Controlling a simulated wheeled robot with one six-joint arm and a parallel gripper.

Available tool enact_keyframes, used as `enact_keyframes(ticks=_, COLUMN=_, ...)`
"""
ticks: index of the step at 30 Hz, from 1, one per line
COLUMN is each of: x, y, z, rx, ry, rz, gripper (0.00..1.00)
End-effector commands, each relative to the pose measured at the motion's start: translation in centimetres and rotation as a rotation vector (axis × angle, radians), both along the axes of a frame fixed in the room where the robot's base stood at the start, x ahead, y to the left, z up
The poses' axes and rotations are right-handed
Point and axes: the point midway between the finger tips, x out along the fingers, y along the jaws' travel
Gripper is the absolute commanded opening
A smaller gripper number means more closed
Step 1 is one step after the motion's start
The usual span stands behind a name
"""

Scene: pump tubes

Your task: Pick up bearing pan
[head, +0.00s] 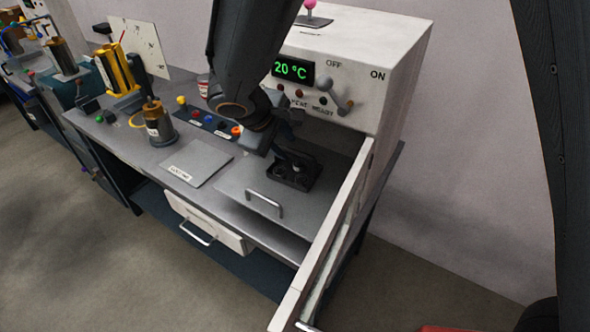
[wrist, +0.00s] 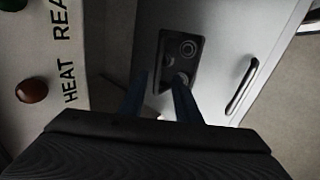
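The bearing pan (head: 299,184) is a small dark rectangular tray on a grey metal plate in front of the white heater. In the wrist view the bearing pan (wrist: 189,38) shows round ring-like parts inside it. My gripper (head: 283,152) is over the pan, pointing down and tilted. In the wrist view the two dark fingers of my gripper (wrist: 162,78) stand apart over the lower part of the pan. I see nothing clearly held between them. Whether the fingertips touch the pan cannot be told.
The grey plate (head: 235,188) has a front handle (head: 266,203). The white heater (head: 360,60) stands behind, with its open door (head: 325,240) along the right side. A brass-topped cylinder (head: 158,124) and a row of coloured buttons (head: 208,119) are to the left.

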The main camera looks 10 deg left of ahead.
Motion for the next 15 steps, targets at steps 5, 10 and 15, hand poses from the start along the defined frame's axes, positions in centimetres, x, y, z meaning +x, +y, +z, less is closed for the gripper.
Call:
enact_keyframes(ticks=5, x=0.8, y=-0.2, z=-1.2, rx=-0.001, ry=0.001, rz=0.0, gripper=0.3)
enact_keyframes(ticks=10, x=2.0, y=-0.2, z=-2.4, rx=-0.002, ry=0.003, rz=-0.001, gripper=0.3)
enact_keyframes(ticks=15, x=3.3, y=-0.3, z=-4.1, rx=-0.003, ry=0.002, rz=-0.001, gripper=0.3)
